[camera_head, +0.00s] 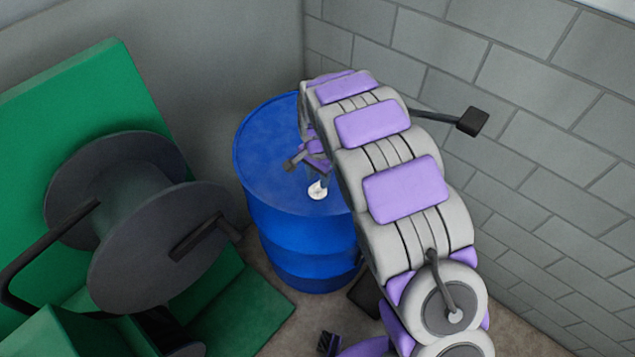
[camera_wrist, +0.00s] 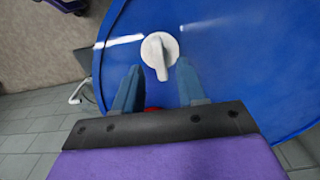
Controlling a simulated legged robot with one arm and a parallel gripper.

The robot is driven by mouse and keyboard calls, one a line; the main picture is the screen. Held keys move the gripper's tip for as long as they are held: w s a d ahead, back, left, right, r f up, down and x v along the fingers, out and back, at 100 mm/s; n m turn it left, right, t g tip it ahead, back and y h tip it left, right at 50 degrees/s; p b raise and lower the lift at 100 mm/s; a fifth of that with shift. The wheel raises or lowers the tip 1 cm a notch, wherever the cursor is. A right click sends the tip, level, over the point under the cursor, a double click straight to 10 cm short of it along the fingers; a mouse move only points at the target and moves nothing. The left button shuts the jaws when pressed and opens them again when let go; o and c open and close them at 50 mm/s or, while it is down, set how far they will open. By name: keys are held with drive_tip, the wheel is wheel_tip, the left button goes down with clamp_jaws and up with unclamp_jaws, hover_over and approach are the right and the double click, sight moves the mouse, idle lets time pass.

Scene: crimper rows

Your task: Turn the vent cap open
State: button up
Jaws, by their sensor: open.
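The vent cap (camera_head: 317,190) is a small white round cap with a raised grip bar, on top of the blue drum (camera_head: 265,165). In the wrist view the vent cap (camera_wrist: 159,52) sits just beyond my fingertips, near the middle, its bar pointing roughly toward my gripper. The fingers show against the drum top (camera_wrist: 220,60) and appear apart from the cap. In the head view my arm covers the right part of the drum, and my fingers are hard to make out.
A dark cable reel (camera_head: 150,220) with a green stand (camera_head: 95,90) stands left of the drum. A grey block wall (camera_head: 530,120) rises behind and to the right. A small red spot (camera_wrist: 153,109) shows on the drum between my fingers, partly hidden.

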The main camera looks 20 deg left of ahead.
sight(318, 186)
drive_tip(key=shift+f, duration=1.45)
clamp_jaws()
